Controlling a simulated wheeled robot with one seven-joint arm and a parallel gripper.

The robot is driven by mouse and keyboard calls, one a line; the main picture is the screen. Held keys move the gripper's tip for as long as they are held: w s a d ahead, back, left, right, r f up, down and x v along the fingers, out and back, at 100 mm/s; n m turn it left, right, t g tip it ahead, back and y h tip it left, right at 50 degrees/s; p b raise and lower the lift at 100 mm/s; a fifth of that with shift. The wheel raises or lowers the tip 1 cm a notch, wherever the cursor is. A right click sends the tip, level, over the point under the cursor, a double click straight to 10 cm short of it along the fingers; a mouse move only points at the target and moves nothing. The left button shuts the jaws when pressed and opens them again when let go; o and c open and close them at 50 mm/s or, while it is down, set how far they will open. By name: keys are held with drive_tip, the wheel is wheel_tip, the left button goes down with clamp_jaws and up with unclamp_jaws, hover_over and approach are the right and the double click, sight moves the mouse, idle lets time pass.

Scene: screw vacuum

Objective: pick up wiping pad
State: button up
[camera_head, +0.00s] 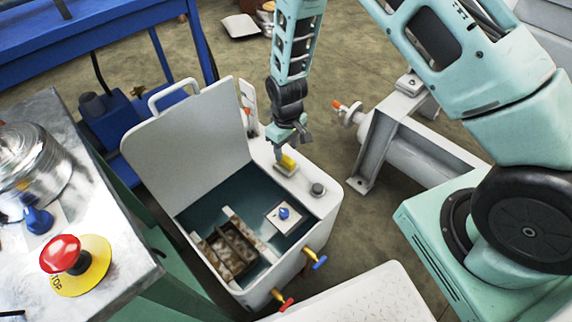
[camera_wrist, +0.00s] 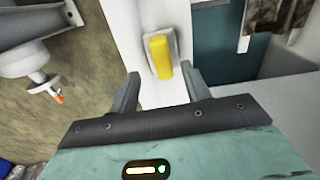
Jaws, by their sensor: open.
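The wiping pad, a small yellow block (camera_head: 288,163), sits on a light holder on the rim of the white open box (camera_head: 328,203). In the wrist view the yellow pad (camera_wrist: 160,56) lies ahead of my gripper, roughly centred between the fingers. My gripper (camera_head: 279,153) is above the rim, close to the pad, and in the wrist view its two fingers (camera_wrist: 160,90) are spread apart with nothing between the tips. I cannot tell the exact height of the fingers over the pad.
The box's lid (camera_head: 190,130) stands open at the left. A dark round knob (camera_head: 318,189) sits on the rim near the pad. Inside are a blue-knobbed plate (camera_head: 283,214) and a brown rack (camera_head: 233,250). A metal table with a red stop button (camera_head: 64,253) is at left.

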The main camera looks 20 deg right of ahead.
sight(286, 158)
drive_tip(key=f, duration=0.3)
drive_tip(key=f+b, duration=0.1)
drive_tip(key=shift+s+a+f, duration=0.15)
drive_tip(key=shift+s+f, duration=0.1)
drive_tip(key=shift+f, duration=0.1)
clamp_jaws()
drive_tip(key=shift+r, duration=0.1)
wheel_tip(286, 158, up, 10)
drive_tip(key=shift+f+p, duration=0.1)
drive_tip(key=shift+p, duration=1)
drive_tip(key=c, duration=0.6)
unclamp_jaws()
drive_tip(key=c, duration=0.4)
